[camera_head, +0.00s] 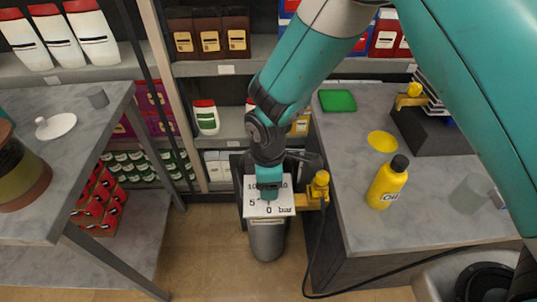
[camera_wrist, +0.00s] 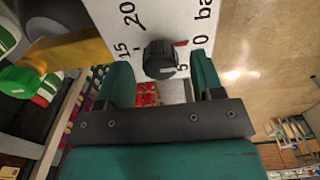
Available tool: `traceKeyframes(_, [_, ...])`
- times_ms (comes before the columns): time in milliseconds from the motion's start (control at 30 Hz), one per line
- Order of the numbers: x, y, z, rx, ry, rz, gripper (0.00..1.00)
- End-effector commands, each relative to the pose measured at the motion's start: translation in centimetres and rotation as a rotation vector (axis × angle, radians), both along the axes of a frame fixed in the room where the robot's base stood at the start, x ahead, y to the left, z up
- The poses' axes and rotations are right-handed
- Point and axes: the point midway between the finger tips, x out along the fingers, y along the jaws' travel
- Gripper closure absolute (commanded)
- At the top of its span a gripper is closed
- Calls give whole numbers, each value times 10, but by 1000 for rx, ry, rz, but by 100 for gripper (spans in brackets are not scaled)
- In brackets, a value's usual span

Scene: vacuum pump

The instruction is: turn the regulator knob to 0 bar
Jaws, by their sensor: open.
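The regulator knob (camera_wrist: 160,60) is black with a red mark and sits on a white dial plate (camera_wrist: 155,15), also seen in the head view (camera_head: 253,210). The red mark is on the side towards the printed 0; its exact alignment is hard to tell. My gripper (camera_wrist: 160,68) is open, with one teal finger to each side of the knob. I cannot tell whether the fingertips reach around it or touch it. In the head view my gripper (camera_head: 268,190) is in front of the plate and hides the knob. A grey cylinder (camera_head: 267,240) is below the plate.
A yellow fitting (camera_head: 319,186) with a black cable is close on the plate's right. The right grey table (camera_head: 420,220) holds a yellow oil bottle (camera_head: 387,182). Another table (camera_head: 85,125) stands left, with shelves behind. Floor is open in front.

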Motion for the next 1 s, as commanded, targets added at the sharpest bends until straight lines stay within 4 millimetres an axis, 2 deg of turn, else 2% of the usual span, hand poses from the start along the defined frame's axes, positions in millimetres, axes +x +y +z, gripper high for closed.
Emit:
traceKeyframes(400, [1,1,102,6,-7,0,39])
traceKeyframes(600, [1,0,141,4,-4,0,39])
traceKeyframes(800, [0,0,159,2,-2,0,39])
traceKeyframes(1000, [0,0,162,1,-1,0,39])
